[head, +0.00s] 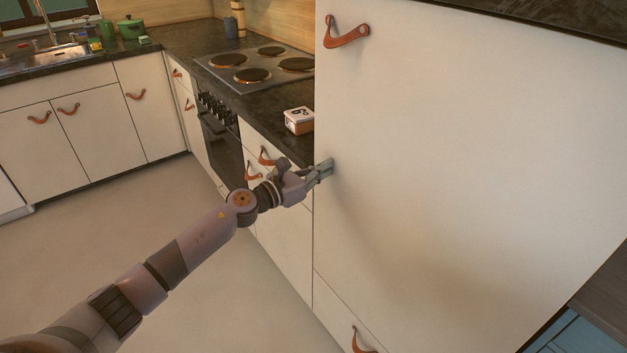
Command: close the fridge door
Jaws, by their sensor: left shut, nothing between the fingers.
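The fridge door (450,160) is the tall white panel filling the right half of the head view, with a brown leather pull (346,32) at its upper left. Its left and lower edges line up with the panel below, and I see no clear gap, so it looks shut or nearly shut. My left gripper (327,170) is shut and empty, with its fingertips at the left edge of the door. They look close to or against its face; I cannot tell if they touch. My right gripper is out of view.
A lower panel with a leather pull (362,341) is under the door. To the left are the stove (255,68), a small box (298,121) on the dark counter, and white cabinets (85,120). The floor (110,240) is clear.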

